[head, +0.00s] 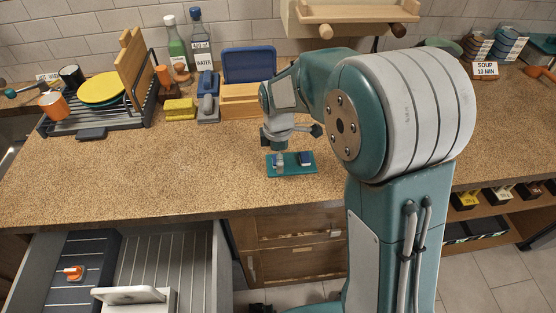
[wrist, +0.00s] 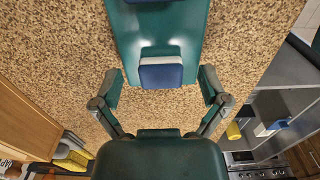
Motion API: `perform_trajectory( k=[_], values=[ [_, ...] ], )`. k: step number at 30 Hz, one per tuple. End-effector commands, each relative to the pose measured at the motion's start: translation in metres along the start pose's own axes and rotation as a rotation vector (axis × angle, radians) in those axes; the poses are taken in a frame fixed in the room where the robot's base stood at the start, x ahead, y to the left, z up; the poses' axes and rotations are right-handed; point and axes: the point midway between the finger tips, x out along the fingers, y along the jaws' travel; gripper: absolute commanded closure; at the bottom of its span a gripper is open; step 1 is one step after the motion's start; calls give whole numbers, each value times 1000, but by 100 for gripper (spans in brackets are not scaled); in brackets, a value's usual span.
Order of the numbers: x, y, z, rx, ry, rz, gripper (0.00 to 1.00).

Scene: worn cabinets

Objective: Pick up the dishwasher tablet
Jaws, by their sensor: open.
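A dishwasher tablet (wrist: 161,73), a small blue block with a pale layer, lies on a green tray (wrist: 191,35). In the wrist view it is a little beyond and between the two fingertips of my open gripper (wrist: 161,88), with a gap on both sides. In the head view my gripper (head: 279,158) points down over the left part of the tray (head: 293,172), and largely hides what lies under it. A second dark blue block (head: 305,158) sits on the tray's right part; a blue piece also shows at the top edge of the wrist view.
The speckled counter (head: 180,165) is clear around the tray. Behind stand a blue bin (head: 249,65), yellow sponges (head: 180,109), bottles (head: 201,45) and a dish rack (head: 95,118) with plates. An open drawer (head: 165,255) juts out below at the left.

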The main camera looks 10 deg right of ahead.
Motion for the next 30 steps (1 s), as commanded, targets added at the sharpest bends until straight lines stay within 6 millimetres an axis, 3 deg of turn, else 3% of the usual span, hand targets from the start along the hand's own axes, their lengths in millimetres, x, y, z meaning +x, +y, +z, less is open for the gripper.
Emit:
perform_trajectory(
  k=[3,6,8,9,23,30],
  values=[
    [0,0,0,-1,0,0,10],
    [0,0,0,-1,0,0,48],
    [0,0,0,0,0,0,68],
    [0,0,0,0,0,0,73],
    [-5,0,0,0,0,0,73],
    [-37,0,2,1,1,5,73]
  ],
)
